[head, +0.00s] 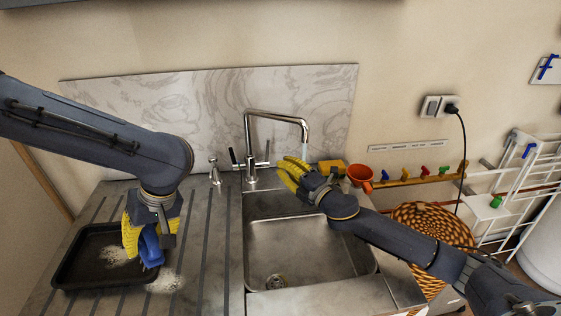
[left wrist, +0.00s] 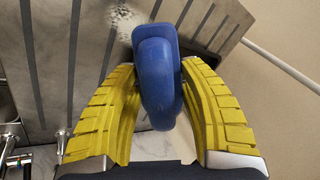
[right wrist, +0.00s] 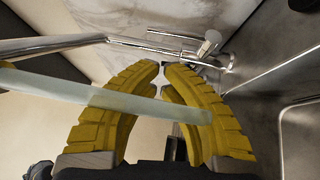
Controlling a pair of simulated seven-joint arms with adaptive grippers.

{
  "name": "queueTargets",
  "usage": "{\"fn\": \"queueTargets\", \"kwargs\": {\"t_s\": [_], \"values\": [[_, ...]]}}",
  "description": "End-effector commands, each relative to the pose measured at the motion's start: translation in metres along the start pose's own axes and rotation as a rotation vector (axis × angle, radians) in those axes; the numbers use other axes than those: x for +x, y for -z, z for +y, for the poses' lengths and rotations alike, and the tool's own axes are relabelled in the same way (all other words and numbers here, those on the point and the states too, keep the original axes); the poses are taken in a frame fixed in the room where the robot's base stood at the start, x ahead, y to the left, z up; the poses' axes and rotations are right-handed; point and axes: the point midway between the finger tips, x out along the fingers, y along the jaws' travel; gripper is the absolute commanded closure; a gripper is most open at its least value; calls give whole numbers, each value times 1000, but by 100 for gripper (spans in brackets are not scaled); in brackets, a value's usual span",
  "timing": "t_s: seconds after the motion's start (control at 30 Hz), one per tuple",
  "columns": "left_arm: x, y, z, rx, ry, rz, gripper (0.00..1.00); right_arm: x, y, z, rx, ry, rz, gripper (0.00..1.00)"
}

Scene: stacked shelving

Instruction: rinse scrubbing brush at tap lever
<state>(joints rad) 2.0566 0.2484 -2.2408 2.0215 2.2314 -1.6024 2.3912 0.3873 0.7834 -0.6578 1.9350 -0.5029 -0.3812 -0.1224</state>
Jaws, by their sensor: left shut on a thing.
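The blue scrubbing brush (head: 151,246) hangs in my left gripper (head: 148,240), over the right edge of the dark tray. In the left wrist view the brush (left wrist: 157,75) sits between both yellow fingers. The chrome tap (head: 276,114) stands behind the sink, with a dark-tipped tap lever (head: 234,157) at its left and another at its right. A water stream (head: 304,151) runs from the spout. My right gripper (head: 284,170) is by the spout, fingertips nearly together and nothing seen between them. In the right wrist view the stream (right wrist: 90,92) crosses in front of the fingers.
The steel sink (head: 310,250) lies below my right gripper. The dark tray (head: 75,272) with foam sits on the ribbed drainboard (head: 215,260). An orange cup (head: 361,175) and yellow sponge (head: 331,167) stand right of the tap. A white rack (head: 520,190) is far right.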

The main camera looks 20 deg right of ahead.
Motion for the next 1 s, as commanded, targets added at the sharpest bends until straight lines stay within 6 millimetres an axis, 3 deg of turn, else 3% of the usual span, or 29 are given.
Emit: {"fn": "queueTargets", "kwargs": {"t_s": [0.53,1.0], "values": [[0,0,0,0,0,0,96,71,0,1,0,-3,0,100],[0,0,0,0,0,0,96,88,0,1,0,-2,-1,100]]}}
